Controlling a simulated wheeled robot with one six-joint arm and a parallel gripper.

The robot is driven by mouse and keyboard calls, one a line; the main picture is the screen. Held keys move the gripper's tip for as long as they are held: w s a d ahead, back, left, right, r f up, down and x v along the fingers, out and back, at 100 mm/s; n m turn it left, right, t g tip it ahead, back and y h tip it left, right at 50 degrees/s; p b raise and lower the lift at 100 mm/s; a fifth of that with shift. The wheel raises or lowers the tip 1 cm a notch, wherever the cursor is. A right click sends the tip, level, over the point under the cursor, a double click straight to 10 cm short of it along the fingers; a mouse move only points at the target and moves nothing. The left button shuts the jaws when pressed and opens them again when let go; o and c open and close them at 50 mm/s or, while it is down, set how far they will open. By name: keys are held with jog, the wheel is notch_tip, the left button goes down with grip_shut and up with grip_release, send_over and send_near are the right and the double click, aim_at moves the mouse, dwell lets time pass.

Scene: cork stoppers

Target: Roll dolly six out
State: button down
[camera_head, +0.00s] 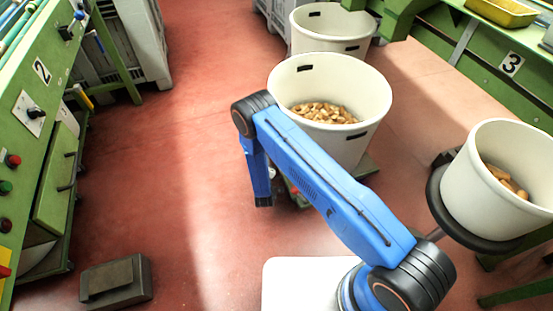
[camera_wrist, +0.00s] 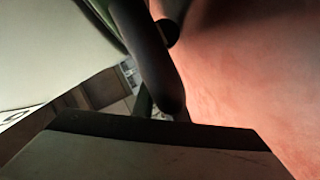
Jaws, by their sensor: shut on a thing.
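A cream tub (camera_head: 352,95) of cork stoppers (camera_head: 324,112) stands on a low green dolly (camera_head: 366,168) in the middle of the head view. My arm hides much of the dolly, and no number six is readable. In the wrist view my gripper (camera_wrist: 168,115) is at a dark rounded bar (camera_wrist: 148,55), seemingly the dolly's handle, and is shut on it. A cream tub wall (camera_wrist: 50,50) is close on the left there. In the head view my forearm points down beside the dolly, and the fingertips are hidden.
Green machines marked 2 (camera_head: 41,70) and 3 (camera_head: 511,64) stand left and right. Another tub (camera_head: 332,42) is behind, and one with corks (camera_head: 480,200) sits at right in a dark ring. A dark block (camera_head: 115,283) lies front left. Red floor (camera_head: 170,170) is clear at left.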

jog(key=shift+s+a, duration=0.3)
jog(key=shift+a, duration=0.45)
jog(key=shift+s+a, duration=0.3)
jog(key=shift+a, duration=0.4)
jog(key=c, duration=1.8)
grip_release()
jog(key=shift+a, duration=0.2)
jog(key=shift+o, duration=0.2)
jog(key=shift+s+d, duration=0.1)
jog(key=v, duration=1.7)
jog(key=shift+s+d+r, duration=0.1)
jog(key=shift+s, duration=0.1)
